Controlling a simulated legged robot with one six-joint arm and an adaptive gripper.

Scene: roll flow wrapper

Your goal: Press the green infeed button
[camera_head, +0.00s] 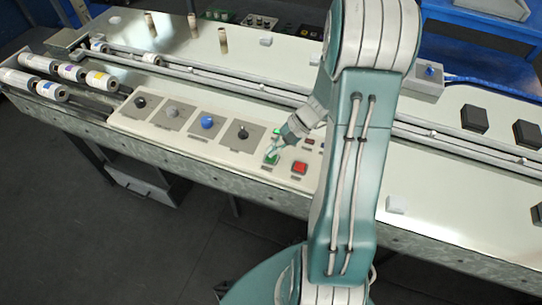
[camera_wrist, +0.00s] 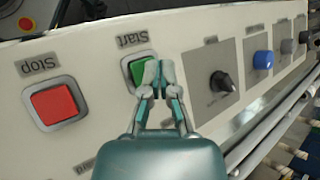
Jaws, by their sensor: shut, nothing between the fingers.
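A square green button (camera_wrist: 138,74) labelled Start sits on the pale control panel in the wrist view. It also shows in the head view (camera_head: 271,160), at the panel's front edge. A smaller green light or button (camera_head: 277,131) lies behind it; I cannot read its label, and no infeed label is readable. My gripper (camera_wrist: 159,78) is shut and empty, pointing down at the Start button. Its fingertips cover the button's right part in the wrist view; in the head view my gripper (camera_head: 273,149) is just above it. I cannot tell whether they touch.
A red Stop button (camera_wrist: 55,103) is beside the green one. A black knob (camera_wrist: 220,84), a blue knob (camera_wrist: 263,61) and more knobs line the panel. Rails (camera_head: 215,76) run behind it. White rolls (camera_head: 48,90) are at the left.

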